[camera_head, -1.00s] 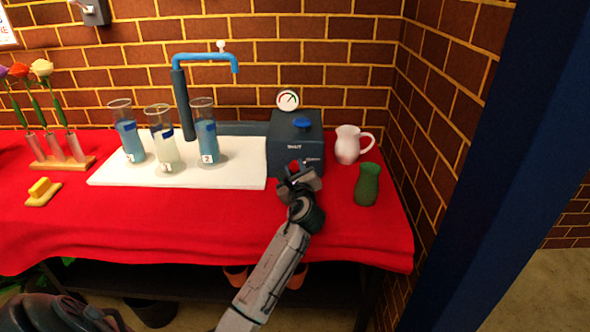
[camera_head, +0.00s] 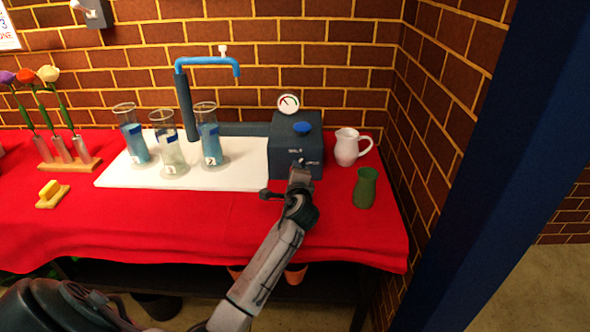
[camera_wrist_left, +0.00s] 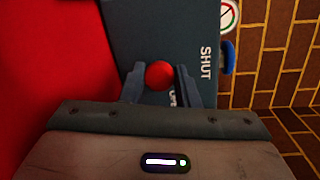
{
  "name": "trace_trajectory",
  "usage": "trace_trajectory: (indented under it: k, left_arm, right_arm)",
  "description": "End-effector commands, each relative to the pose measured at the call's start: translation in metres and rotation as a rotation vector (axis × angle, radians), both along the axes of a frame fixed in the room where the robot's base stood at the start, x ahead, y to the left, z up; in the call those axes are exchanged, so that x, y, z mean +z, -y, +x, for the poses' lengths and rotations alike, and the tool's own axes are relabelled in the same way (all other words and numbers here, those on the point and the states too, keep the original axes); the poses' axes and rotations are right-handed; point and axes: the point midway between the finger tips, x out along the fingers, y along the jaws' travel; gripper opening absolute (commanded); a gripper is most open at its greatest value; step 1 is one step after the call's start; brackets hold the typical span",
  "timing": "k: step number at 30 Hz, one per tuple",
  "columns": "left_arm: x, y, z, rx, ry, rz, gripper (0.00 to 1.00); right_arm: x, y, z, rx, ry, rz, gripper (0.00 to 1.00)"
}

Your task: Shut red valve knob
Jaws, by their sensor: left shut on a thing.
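The red valve knob (camera_wrist_left: 158,75) shows in the left wrist view on the front of a dark blue-grey box (camera_wrist_left: 170,35). In the head view, the box (camera_head: 283,150) stands at the right of the table, and my gripper hides the knob. My left gripper (camera_head: 299,176) is at the box's lower front. In the left wrist view its two fingers (camera_wrist_left: 160,85) are on either side of the knob, shut on it. The word SHUT is printed on the box face; another label is partly hidden by a finger. My right gripper is not in view.
A round gauge (camera_head: 289,103) and a blue knob (camera_head: 302,127) are on the box's top. A white jug (camera_head: 347,148) and green vase (camera_head: 366,188) stand to its right. Several glass cylinders (camera_head: 171,155) stand on a white board (camera_head: 240,178) at left, below a blue spout (camera_head: 207,61).

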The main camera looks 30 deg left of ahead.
Motion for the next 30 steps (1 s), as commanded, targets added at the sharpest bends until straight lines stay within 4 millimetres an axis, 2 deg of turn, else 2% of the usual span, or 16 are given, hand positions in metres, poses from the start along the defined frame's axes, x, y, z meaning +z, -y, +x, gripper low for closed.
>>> trace_trajectory:
  k: [6,12,21,30]
  left_arm:
    - [-0.001,-0.001,-0.001,0.0,0.104,-0.175,0.06]
    - [-0.002,-0.001,-0.001,0.0,0.198,-0.33,0.06]
    - [-0.003,-0.002,-0.001,0.001,0.309,-0.508,0.06]
    - [-0.003,-0.001,-0.002,0.0,0.364,-0.598,0.06]
  right_arm:
    - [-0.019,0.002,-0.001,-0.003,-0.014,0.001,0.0]
    - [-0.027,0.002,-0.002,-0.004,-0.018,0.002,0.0]
    - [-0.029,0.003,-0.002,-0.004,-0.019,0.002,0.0]
    - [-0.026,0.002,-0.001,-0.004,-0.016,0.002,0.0]
